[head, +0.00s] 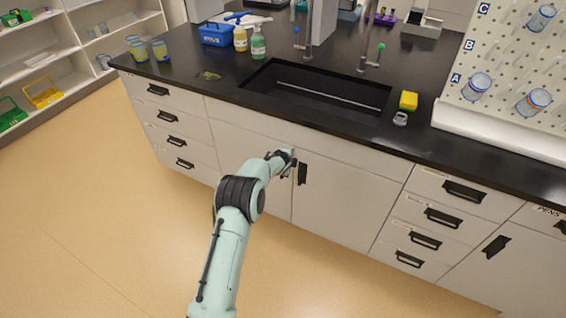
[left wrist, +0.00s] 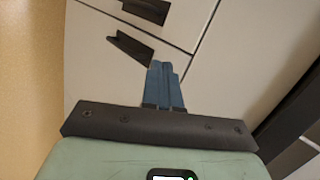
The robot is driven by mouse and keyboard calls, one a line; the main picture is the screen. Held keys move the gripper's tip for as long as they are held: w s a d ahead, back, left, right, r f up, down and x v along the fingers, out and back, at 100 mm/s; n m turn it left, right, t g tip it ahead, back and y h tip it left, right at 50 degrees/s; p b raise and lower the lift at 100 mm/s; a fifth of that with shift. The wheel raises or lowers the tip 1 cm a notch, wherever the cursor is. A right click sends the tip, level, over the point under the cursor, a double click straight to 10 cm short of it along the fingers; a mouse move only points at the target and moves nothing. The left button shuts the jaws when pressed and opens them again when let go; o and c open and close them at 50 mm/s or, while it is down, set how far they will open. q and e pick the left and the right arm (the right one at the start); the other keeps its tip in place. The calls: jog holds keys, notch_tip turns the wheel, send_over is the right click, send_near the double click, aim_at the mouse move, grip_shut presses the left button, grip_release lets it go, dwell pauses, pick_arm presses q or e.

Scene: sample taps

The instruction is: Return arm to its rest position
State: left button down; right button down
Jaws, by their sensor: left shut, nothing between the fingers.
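My left arm reaches up from the bottom of the head view, and its gripper (head: 290,158) is in front of the white cabinet doors under the sink. In the left wrist view the blue-grey fingers (left wrist: 165,72) are together with nothing between them. A black handle (left wrist: 130,48) shows just beyond the fingertips there; I cannot tell whether they touch the cabinet front. In the head view a black door handle (head: 302,173) is just right of the gripper. My right gripper is not in view.
The black counter (head: 230,90) holds a sink (head: 315,92), a blue basket (head: 216,35), bottles, cups and a yellow sponge (head: 408,100). A white pegboard (head: 510,70) stands at the right. Open shelves (head: 75,45) are at the upper left. The tan floor (head: 90,210) on the left is clear.

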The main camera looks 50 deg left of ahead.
pick_arm(q)
jog(key=v, duration=0.4)
jog(key=shift+s+a+b, duration=0.25)
jog(key=shift+s+b, duration=0.05)
jog(key=shift+s, duration=0.05)
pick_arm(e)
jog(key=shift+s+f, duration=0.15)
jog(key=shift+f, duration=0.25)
